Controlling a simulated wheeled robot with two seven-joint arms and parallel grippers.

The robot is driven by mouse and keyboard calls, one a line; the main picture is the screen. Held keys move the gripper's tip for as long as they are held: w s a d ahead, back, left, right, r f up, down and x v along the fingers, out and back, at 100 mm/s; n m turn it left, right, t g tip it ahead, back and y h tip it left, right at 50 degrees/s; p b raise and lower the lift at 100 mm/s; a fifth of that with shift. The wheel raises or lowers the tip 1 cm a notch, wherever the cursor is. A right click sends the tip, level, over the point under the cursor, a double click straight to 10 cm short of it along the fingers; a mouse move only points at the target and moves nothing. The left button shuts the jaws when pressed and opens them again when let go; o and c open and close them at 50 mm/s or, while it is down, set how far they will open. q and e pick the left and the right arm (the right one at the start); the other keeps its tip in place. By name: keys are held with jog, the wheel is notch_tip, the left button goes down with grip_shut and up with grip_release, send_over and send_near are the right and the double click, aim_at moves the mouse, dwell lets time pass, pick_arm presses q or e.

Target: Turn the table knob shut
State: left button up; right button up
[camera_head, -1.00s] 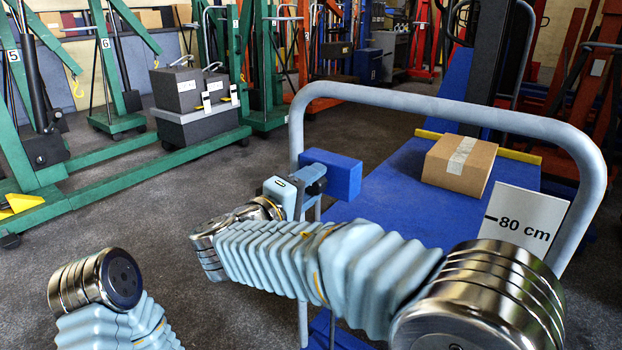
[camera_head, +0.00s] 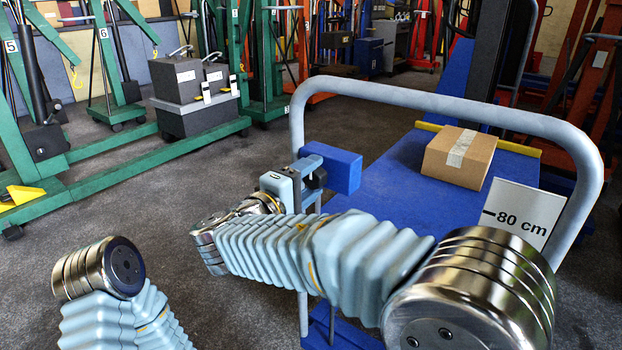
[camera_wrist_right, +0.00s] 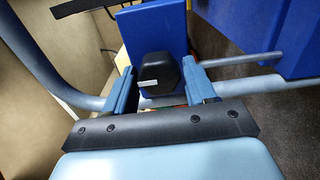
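The table knob (camera_wrist_right: 162,80) is a black, faceted knob with a white mark that points left in the right wrist view. It sits on the face of a blue box (camera_wrist_right: 156,28), which also shows in the head view (camera_head: 340,170) beside the trolley's handle. In the head view my right gripper (camera_head: 308,180) is at the box's left side, and the knob is mostly covered. My left gripper is out of view; only part of that arm shows.
The grey tubular handle (camera_head: 420,102) arches around the blue lift table (camera_head: 420,205). A cardboard box (camera_head: 459,158) lies on the table, and an "80 cm" sign (camera_head: 516,214) stands at the right. Green cranes stand at the left. Grey floor (camera_head: 200,170) is open left of the trolley.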

jog(key=shift+o, duration=1.1)
jog(key=shift+d, duration=0.1)
jog(key=v, duration=1.4)
jog(key=shift+b, duration=0.3)
